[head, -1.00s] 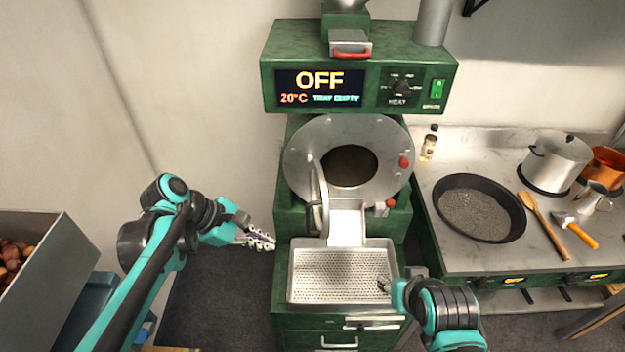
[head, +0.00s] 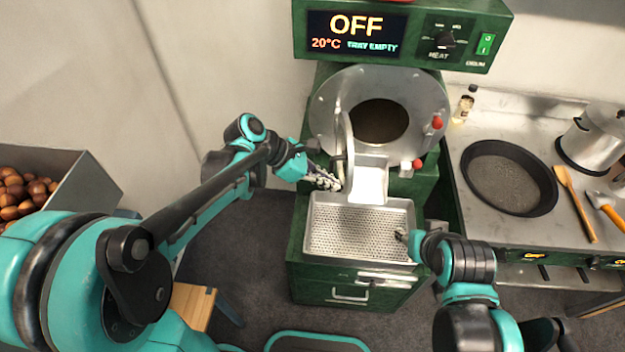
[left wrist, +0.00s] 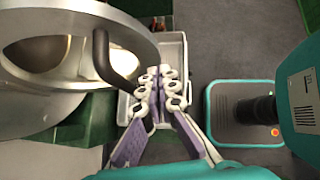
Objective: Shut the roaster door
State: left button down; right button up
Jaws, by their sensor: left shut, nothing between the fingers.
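The roaster door (head: 346,150) stands open, swung out on the left of the round drum opening (head: 380,121) and seen nearly edge-on in the head view. My left gripper (head: 335,183) is shut and empty, beside the door's lower outer left side. In the left wrist view its closed fingers (left wrist: 158,80) are close to the dark curved door handle (left wrist: 108,62); I cannot tell whether they touch. My right gripper (head: 402,237) is at the right side of the cooling tray; its fingers are too small to read.
The perforated cooling tray (head: 312,228) is empty below the chute (head: 369,180). The roaster display (head: 356,34) reads OFF. A counter at right holds a black pan (head: 508,178) and a pot (head: 592,138). A chestnut crate (head: 88,180) stands at left.

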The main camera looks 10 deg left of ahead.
pick_arm(q)
jog(key=shift+w+d, duration=0.15)
jog(key=shift+d, duration=0.55)
pick_arm(e)
jog(key=shift+f, duration=0.1)
pick_arm(q)
jog(key=shift+d, duration=0.1)
